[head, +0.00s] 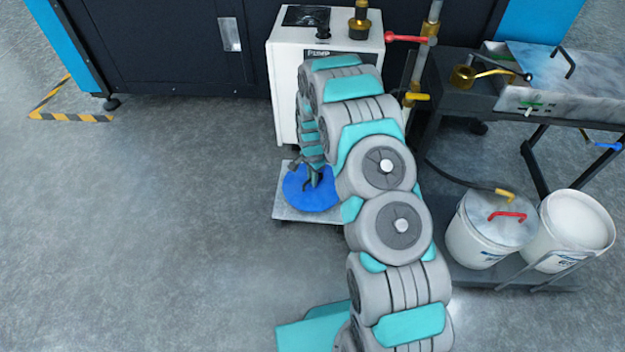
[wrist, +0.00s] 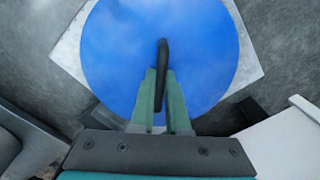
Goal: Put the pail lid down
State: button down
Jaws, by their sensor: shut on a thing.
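The pail lid (head: 300,197) is a round blue disc with a dark upright handle (wrist: 162,58). It is over a pale grey square plate (head: 281,206) in front of the white pump cabinet. The lid (wrist: 120,60) fills most of the wrist view and covers the middle of the plate (wrist: 70,45), leaving its corners visible. My gripper (wrist: 163,88) is shut on the handle, its green fingers on either side. In the head view my gripper (head: 314,176) is small and partly hidden by my arm. I cannot tell whether the lid touches the plate.
The white pump cabinet (head: 283,80) stands just behind the plate. Two white pails (head: 478,243) (head: 570,235) sit on a low cart shelf at right. A dark machine (head: 170,50) closes off the back. The floor (head: 150,220) at left is clear.

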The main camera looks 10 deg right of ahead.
jog(key=shift+f, duration=0.35)
jog(key=c, duration=0.9)
grip_release()
jog(key=shift+r, duration=0.1)
